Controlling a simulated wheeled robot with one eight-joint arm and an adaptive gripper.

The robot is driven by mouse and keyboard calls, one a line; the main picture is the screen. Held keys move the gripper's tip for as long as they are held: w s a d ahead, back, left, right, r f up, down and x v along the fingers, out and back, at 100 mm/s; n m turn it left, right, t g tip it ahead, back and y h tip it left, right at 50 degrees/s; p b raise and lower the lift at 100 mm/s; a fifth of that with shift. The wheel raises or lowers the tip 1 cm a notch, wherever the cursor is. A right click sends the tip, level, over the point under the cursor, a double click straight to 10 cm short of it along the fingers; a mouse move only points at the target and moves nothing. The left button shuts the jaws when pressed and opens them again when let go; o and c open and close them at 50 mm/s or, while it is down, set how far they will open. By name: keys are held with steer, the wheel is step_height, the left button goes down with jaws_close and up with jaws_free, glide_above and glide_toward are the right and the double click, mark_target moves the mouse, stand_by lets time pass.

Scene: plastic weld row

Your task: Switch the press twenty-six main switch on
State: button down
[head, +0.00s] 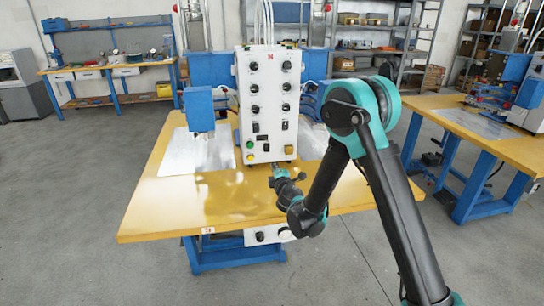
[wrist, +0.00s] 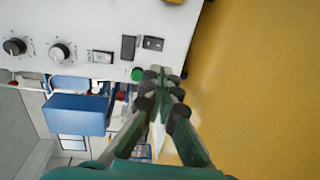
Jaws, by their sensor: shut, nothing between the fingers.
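The press's white control panel (head: 268,85) stands upright at the back of a yellow table. It carries rows of dark round knobs and, lower down, dark rectangular switches (wrist: 128,47) and a green button (wrist: 138,74). I cannot tell which control is the main switch. A white box (head: 262,237) with a dark round part sits under the table's front edge. My gripper (wrist: 160,75) is shut and empty. In the wrist view its fingertips overlap the panel's edge beside the green button; contact is unclear. In the head view it is near the panel's foot.
The yellow tabletop (head: 160,215) is mostly clear in front of the panel. A blue press head (head: 199,108) stands left of the panel above a metal plate (head: 180,155). Another press table (head: 470,130) stands at right. Workbench and shelves are behind.

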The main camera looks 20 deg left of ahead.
mark_target(267, 152)
steer(key=shift+a, duration=0.1)
stand_by(0.3)
steer(key=x, duration=1.4)
steer(key=shift+w+a+f, duration=0.15)
steer(key=shift+w, duration=0.05)
